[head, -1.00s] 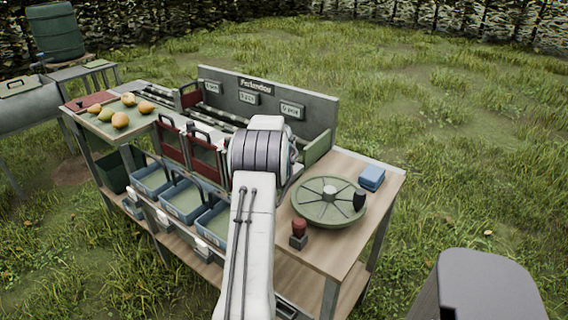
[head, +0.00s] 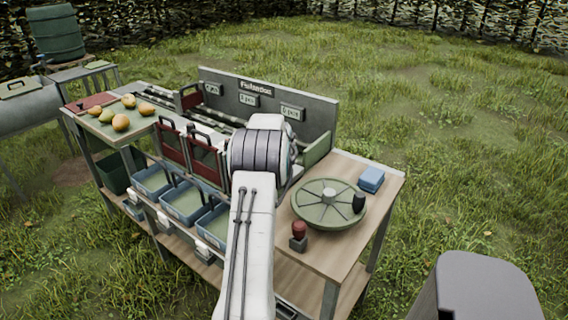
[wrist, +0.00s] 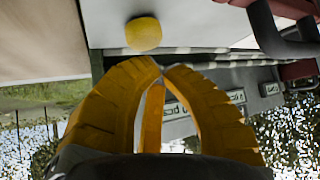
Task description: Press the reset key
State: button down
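I cannot pick out a marked reset key in either view. A red-topped knob on a dark square base (head: 299,236) stands at the near right of the bench, in front of the green round dial (head: 325,217); I cannot tell what it is. My gripper (wrist: 162,68) shows in the wrist view with its yellow fingers closed together at the tips, and nothing is visible between them. In the head view my arm hides the gripper. A yellow pear (wrist: 143,33) lies on a pale surface beyond the fingertips in the wrist view.
A grey sign panel (head: 318,125) stands along the back of the bench. Red-framed gates (head: 172,142) and blue bins (head: 187,205) line its front. Several pears (head: 121,122) lie on the left tray. A blue block (head: 371,178) sits at the right. Grass surrounds the bench.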

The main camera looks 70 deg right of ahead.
jog(key=shift+r, duration=0.15)
jog(key=shift+r+p, duration=1.65)
jog(key=shift+r, duration=0.8)
